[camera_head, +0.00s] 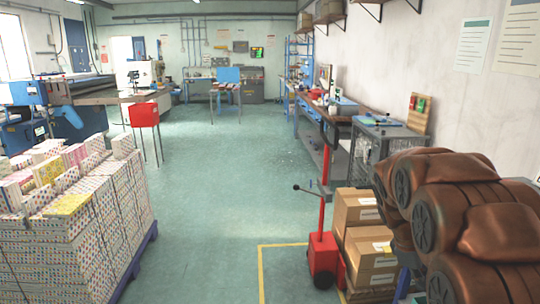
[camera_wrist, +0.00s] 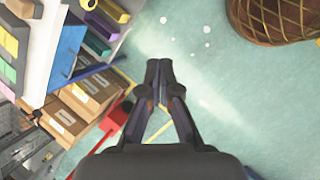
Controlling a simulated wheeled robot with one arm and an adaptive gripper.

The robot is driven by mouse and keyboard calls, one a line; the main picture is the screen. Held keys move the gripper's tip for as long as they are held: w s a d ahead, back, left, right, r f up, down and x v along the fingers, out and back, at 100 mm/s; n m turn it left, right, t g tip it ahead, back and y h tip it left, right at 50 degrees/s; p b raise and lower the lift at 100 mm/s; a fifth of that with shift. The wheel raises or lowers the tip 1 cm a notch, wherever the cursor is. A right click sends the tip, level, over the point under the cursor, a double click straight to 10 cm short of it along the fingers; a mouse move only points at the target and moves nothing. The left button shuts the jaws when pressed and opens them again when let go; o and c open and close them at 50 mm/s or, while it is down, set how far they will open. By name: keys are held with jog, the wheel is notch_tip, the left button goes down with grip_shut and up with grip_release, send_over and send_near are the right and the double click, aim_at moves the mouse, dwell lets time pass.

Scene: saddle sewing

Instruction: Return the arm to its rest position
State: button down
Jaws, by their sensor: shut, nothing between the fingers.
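My gripper (camera_wrist: 159,66) shows in the wrist view, its two dark fingers together at the tips with nothing between them. It is over open green floor, apart from the things around it.
Stacked patterned boxes (camera_head: 75,235) stand left. The middle aisle is clear. A woven basket (camera_wrist: 275,20) shows in the wrist view.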

jog(key=s+a+m+y+p, duration=0.1)
jog(key=s+a, duration=0.4)
jog(key=s, duration=0.5)
jog(key=s+a+r+m+y+p, duration=0.1)
jog(key=s+a+m, duration=0.3)
jog(key=s, duration=0.5)
jog(key=s+a+r+m+g+y+p, duration=0.1)
jog(key=s+a+m+y, duration=0.1)
jog(key=s+a, duration=0.6)
jog(key=s+m, duration=0.1)
jog(key=s, duration=0.1)
jog(key=shift+s+a+y, duration=0.15)
jog(key=shift+s+y, duration=0.15)
jog(key=shift+y, duration=0.1)
